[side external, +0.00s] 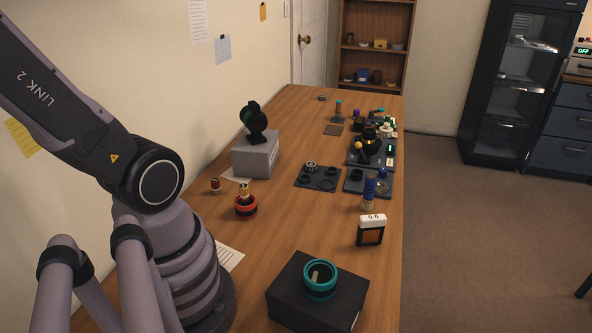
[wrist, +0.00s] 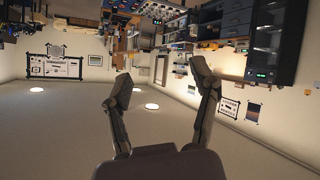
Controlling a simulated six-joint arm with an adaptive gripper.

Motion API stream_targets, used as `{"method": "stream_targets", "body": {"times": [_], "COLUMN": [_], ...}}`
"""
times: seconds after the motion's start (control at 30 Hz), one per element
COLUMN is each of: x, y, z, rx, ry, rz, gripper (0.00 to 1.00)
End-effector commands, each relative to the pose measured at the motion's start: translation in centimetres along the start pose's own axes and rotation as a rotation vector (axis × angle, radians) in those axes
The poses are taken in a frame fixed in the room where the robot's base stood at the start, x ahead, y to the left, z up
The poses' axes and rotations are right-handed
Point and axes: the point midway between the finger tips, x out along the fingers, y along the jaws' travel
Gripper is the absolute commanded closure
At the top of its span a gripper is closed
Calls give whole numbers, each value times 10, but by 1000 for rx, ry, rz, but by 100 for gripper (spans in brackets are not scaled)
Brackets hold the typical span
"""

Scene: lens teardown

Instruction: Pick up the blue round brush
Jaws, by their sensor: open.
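The blue round brush (side external: 369,188) appears to be the upright blue piece with a tan lower part, near the right edge of the wooden table in the side view. It stands just in front of a dark tray and behind a small white-topped stand. My gripper (wrist: 160,85) shows in the wrist view with its two fingers spread wide and nothing between them. The wrist view is turned upside down and faces the room, and I cannot make out the brush there. I cannot tell the gripper's fingertips in the side view.
A white-topped stand (side external: 372,220) is close to the brush. A black box (side external: 290,300) carries a teal ring (side external: 320,280). A red ring (side external: 246,208), a grey box (side external: 256,155) and dark trays (side external: 318,178) stand around. The table's middle front is clear.

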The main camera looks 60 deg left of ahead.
Motion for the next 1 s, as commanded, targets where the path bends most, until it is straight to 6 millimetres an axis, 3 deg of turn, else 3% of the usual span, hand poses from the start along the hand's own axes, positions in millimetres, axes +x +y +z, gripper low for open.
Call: {"method": "stream_targets", "body": {"times": [0.1,0.27,0.3,0.4,0.57,0.67,0.77,0.9,1.0], "x": [-16,-45,-49,-36,0,48,96,158,190], "y": [-7,-21,-31,-64,-127,-190,-251,-329,-370], "z": [-55,-118,-133,-153,-169,-143,-98,-14,45], "rx": [51,131,114,-66,-406,-596,-718,-798,-759], "ry": [196,437,487,508,493,419,327,197,137], "rz": [18,5,3,37,69,-71,-272,-606,-841], "gripper": [40,40,40,40,40,40,40,40,40]}}
